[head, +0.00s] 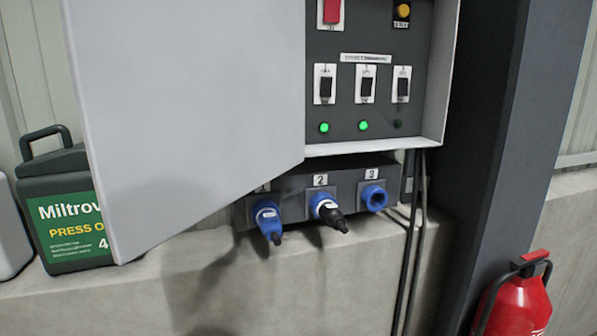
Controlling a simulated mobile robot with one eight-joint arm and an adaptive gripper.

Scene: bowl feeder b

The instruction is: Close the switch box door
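The switch box (439,90) is on the wall at the upper middle of the head view. Its light grey door (190,110) stands open, swung out to the left and toward me. The door covers the left part of the box. Inside, the dark panel (345,100) shows a red switch (332,11), a yellow knob (402,11), several black rocker switches and two lit green lamps. The top of the box is cut off by the picture edge. My gripper is not in view.
A dark green canister (62,205) stands on the concrete ledge (300,270) at left, partly behind the door. A dark column (500,130) and a red fire extinguisher (518,302) are at right.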

